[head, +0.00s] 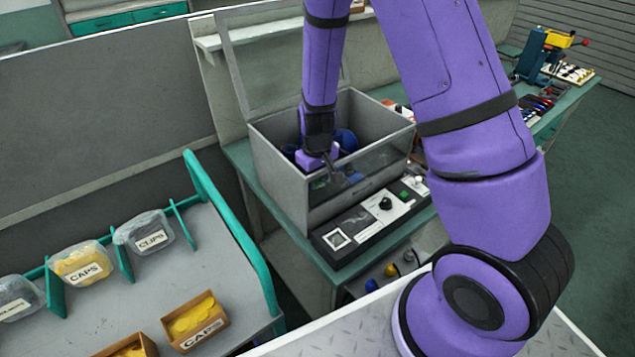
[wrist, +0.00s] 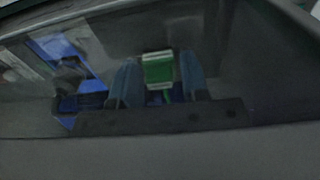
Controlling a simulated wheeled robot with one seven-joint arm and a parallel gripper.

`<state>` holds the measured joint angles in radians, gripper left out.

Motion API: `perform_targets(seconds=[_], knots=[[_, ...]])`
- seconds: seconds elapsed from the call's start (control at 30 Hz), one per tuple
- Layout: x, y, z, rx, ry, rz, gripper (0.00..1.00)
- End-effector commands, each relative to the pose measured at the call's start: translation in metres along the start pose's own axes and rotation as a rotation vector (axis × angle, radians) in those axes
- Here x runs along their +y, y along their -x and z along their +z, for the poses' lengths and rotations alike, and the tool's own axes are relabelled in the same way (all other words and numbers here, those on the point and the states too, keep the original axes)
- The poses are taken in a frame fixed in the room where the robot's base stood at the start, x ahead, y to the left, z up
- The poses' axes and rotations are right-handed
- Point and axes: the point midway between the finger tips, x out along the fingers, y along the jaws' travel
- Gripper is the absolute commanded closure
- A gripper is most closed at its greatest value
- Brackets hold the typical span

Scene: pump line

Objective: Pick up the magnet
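My gripper (head: 332,168) is down inside a grey box (head: 282,178) with a clear front panel, on the green bench. The head view does not show clearly whether its fingers are apart or closed. I cannot identify the magnet with certainty. The wrist view is dim and blurred. It shows a small green block with a pale lower edge (wrist: 158,68) between two blue-grey upright shapes. I cannot tell whether these are my fingers, or whether the block is held.
Blue rounded parts (head: 346,140) lie in the box near my gripper, and its walls stand close around it. A control panel (head: 385,204) with a knob is in front of the box. A cart (head: 225,262) with caps and clips bins stands at the left.

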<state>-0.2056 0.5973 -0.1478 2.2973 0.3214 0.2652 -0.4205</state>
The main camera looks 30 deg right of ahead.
Motion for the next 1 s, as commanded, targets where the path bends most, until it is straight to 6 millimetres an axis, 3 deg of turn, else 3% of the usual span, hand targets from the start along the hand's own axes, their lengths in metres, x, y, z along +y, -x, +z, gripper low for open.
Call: perform_targets(seconds=[0.03, 0.13, 0.57, 0.77, 1.0], knots=[[0.000, 0.000, 0.000, 0.000, 0.000, 0.000, 0.70], [0.000, 0.000, 0.000, 0.000, 0.000, 0.000, 0.92], [0.000, 0.007, -0.001, 0.003, 0.001, 0.000, 0.93], [0.000, 0.030, -0.001, 0.004, 0.002, 0.000, 0.93], [-0.001, 0.072, -0.001, 0.004, 0.001, 0.000, 0.93]])
